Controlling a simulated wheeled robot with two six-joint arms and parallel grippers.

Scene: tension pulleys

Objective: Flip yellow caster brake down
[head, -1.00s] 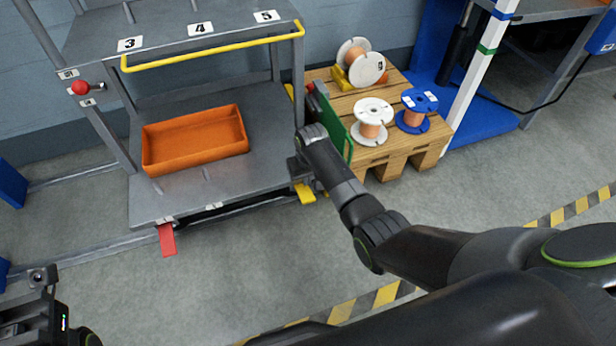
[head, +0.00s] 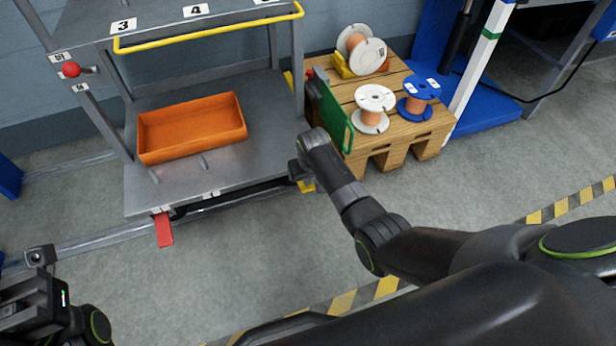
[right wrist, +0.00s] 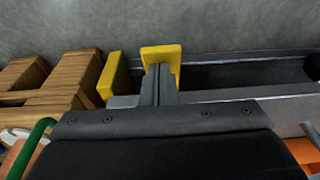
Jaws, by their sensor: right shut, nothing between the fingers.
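The yellow caster brake (head: 307,187) sits low at the right front corner of the grey cart (head: 245,160), mostly hidden behind my right gripper (head: 297,173). In the right wrist view the yellow brake (right wrist: 162,52) is a small tab beyond the fingertips. My right gripper (right wrist: 160,72) is shut and empty, its fingertips overlapping the tab in that view; whether they touch it I cannot tell. My left gripper (head: 40,275) is at the lower left, away from the cart, and its jaws are unclear.
A red pedal (head: 163,229) sticks out at the cart's left front. An orange bin (head: 190,150) lies on its lower shelf. A wooden pallet (head: 395,140) with several spools and a green panel (head: 333,115) stand close right. Floor in front is clear.

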